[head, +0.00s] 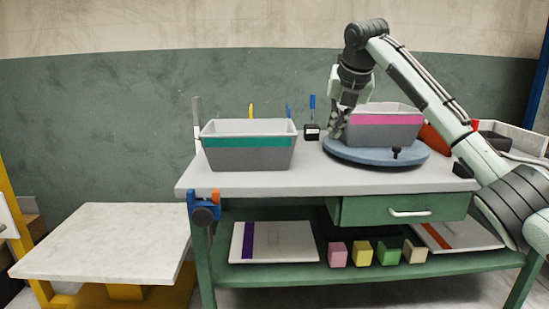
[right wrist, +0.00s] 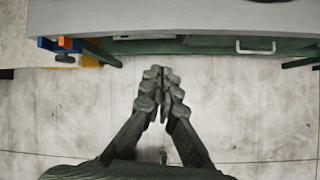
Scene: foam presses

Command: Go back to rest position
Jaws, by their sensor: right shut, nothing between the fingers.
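My right gripper (head: 337,128) hangs from the raised right arm, fingers down. In the head view it overlaps the left end of a grey bin with a pink stripe (head: 385,130). The right wrist view shows the fingertips (right wrist: 163,85) together with nothing between them. Below them is bare floor, with the workbench edge at the top of that view, so the gripper is in front of the bench, clear of the bin. My left gripper is not in view.
The workbench (head: 300,183) holds a teal-striped grey bin (head: 248,157) and a blue turntable (head: 375,155) under the pink-striped bin. Several foam blocks and flat panels sit on the green lower shelf (head: 300,270). A pale platform (head: 105,240) stands left. Floor (right wrist: 250,110) in front is clear.

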